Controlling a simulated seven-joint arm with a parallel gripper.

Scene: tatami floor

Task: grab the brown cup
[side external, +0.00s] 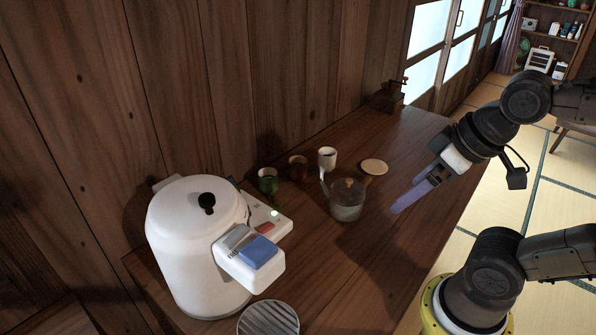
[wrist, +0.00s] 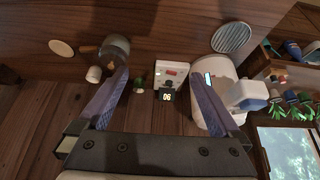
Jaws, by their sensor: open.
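The small brown cup (side external: 298,167) stands on the wooden counter near the wall, between a green cup (side external: 267,181) on its left and a white cup (side external: 327,158) on its right. My gripper (side external: 408,197) is open and empty above the counter's right side, well apart from the brown cup. The pot (side external: 347,205) stands between them. In the wrist view, the two purple fingers are spread wide. The white cup shows there (wrist: 94,74) beside the left finger; I cannot make out the brown cup, which may be behind that finger.
A large white electric pot (side external: 195,245) and a scale (side external: 272,218) stand left of the cups. A round lid or coaster (side external: 374,166) lies behind the pot, a grinder (side external: 388,97) at the far end. A ridged disc (side external: 268,319) is in front. The counter's right side is clear.

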